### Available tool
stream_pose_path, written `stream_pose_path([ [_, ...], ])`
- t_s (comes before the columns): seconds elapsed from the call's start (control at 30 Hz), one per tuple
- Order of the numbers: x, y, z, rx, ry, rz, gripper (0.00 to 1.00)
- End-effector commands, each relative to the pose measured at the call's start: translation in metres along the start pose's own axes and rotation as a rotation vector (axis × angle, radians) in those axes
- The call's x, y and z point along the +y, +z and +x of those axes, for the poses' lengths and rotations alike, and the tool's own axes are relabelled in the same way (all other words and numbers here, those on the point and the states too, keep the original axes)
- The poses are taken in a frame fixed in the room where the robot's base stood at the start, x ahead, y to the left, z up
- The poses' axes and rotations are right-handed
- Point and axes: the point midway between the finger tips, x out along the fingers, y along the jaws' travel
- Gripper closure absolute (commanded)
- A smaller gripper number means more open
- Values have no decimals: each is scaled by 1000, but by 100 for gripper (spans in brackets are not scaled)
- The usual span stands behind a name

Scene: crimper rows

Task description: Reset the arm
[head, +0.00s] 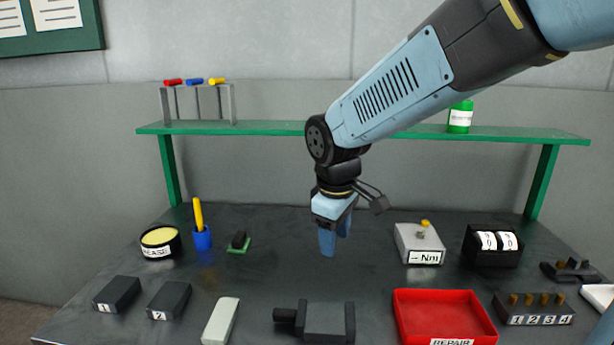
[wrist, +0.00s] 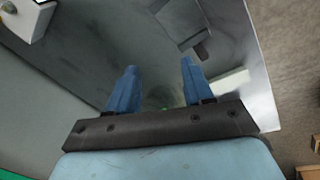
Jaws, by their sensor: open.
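My gripper (head: 335,238) hangs from my blue and black arm above the middle of the dark workbench (head: 275,272), fingers pointing down. It is open and empty, clear of the bench top and of every object on it. In the wrist view my gripper (wrist: 158,85) shows two blue fingers apart with nothing between them. Nothing touches the fingers.
Behind the gripper stands a green shelf (head: 265,128). In front lie a dark vise-like block (head: 327,320), a red REPAIR tray (head: 445,312) and a pale block (head: 221,320). A white box marked Nm (head: 419,245) stands right. Bare bench surrounds the spot below the gripper.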

Motion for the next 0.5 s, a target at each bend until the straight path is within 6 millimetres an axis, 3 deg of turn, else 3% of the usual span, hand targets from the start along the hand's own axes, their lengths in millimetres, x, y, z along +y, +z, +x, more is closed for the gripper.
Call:
stream_pose_path([
  [0.2,22,59,-32,57,76,282,49],
  [0.5,30,139,-65,172,131,663,49],
])
